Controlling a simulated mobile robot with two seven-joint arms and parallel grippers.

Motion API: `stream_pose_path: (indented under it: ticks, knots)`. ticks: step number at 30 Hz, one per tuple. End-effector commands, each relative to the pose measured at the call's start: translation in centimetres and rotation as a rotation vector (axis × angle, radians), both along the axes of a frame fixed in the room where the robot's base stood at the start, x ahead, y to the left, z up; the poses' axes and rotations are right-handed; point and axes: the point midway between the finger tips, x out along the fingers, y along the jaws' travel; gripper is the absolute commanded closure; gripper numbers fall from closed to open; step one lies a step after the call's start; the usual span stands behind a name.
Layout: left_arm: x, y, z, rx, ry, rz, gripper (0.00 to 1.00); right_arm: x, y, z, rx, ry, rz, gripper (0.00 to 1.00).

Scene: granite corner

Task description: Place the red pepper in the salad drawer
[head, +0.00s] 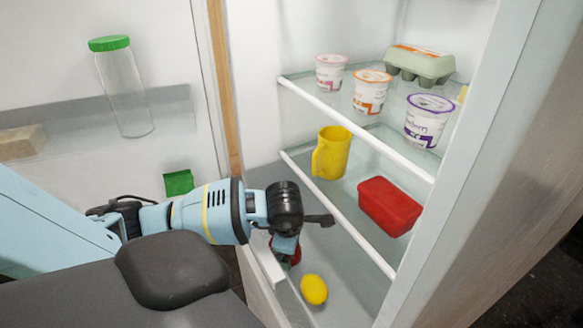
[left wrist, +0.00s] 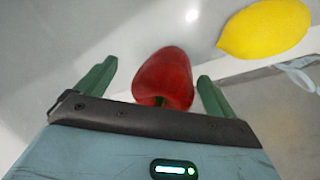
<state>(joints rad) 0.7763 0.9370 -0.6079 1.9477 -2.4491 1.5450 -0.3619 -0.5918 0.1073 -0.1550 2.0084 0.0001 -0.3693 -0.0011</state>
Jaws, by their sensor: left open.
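The red pepper (left wrist: 163,78) is between the two green fingers of my left gripper (left wrist: 157,82) in the left wrist view. The fingers are open, with a gap showing on each side of the pepper. In the head view my left gripper (head: 284,246) points down low in the open fridge, and only a sliver of the pepper (head: 296,257) shows beneath it. The salad drawer seems to be the low bin at the fridge bottom, with a white front edge (head: 268,262). I cannot tell whether the pepper rests on its floor. My right gripper is not in view.
A lemon (head: 313,290) lies just right of the gripper. Above, a glass shelf holds a yellow mug (head: 331,152) and a red box (head: 389,206). Yogurt cups (head: 372,91) and an egg carton (head: 419,65) stand higher. The fridge door (head: 180,60) is open at left.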

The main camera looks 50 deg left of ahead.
Motion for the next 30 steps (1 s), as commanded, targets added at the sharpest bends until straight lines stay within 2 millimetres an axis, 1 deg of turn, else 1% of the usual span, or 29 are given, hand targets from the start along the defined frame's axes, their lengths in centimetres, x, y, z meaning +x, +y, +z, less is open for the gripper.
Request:
stream_pose_path:
  ticks: [3,5,7,15,18,24,30]
  knots:
    - [0.1,0.0,1.5,-0.001,-0.007,0.001,0.06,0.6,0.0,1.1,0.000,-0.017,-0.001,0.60]
    - [0.0,-0.1,2.2,-0.001,-0.008,-0.001,0.06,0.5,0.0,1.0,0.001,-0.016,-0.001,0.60]
    - [-0.4,-0.3,3.4,0.000,-0.006,-0.002,0.06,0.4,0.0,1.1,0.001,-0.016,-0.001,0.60]
    - [-1.8,-1.2,8.7,-0.001,-0.005,-0.002,0.06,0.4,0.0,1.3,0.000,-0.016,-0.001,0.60]
    - [-2.3,-1.4,10.3,0.000,-0.004,-0.001,0.06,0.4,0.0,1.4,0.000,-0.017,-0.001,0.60]
    - [-2.8,-1.8,12.2,-0.001,-0.003,0.000,0.06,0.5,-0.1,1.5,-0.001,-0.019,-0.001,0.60]
    - [-3.0,-1.9,12.5,-0.001,0.001,0.000,0.06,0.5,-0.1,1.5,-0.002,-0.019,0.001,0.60]
